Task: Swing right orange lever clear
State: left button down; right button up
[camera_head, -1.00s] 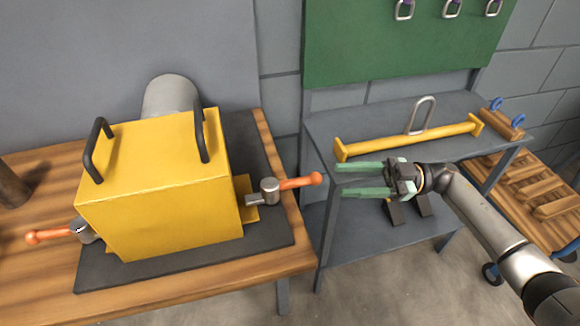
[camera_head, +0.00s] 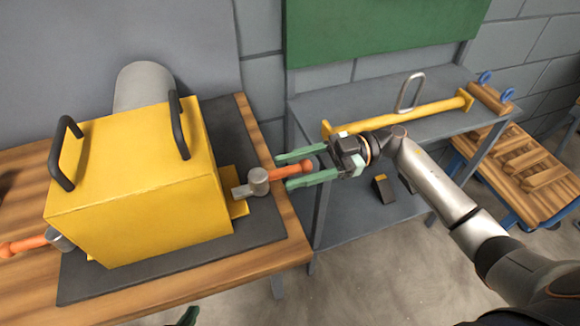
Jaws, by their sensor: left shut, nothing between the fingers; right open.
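The right orange lever (camera_head: 290,171) points right from its grey pivot (camera_head: 258,182) on the right side of the yellow casing (camera_head: 140,190). My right gripper (camera_head: 282,172) is open, with its green fingers on either side of the lever's handle, one beyond it and one nearer. A clear gap shows on the near side; contact on the far side cannot be told. The left orange lever (camera_head: 22,246) points left from the casing's other side. Only a green fingertip of my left gripper (camera_head: 187,316) shows at the bottom edge; it is shut and empty.
The casing has two black handles (camera_head: 180,125) and sits on a dark mat (camera_head: 265,228) on a wooden bench (camera_head: 285,252). A grey shelf table (camera_head: 335,235) stands to the right with a yellow bar (camera_head: 405,115) on top. A wooden pallet cart (camera_head: 515,175) is further right.

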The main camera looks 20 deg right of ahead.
jog(key=shift+a, duration=0.5)
grip_shut()
dwell(1.2)
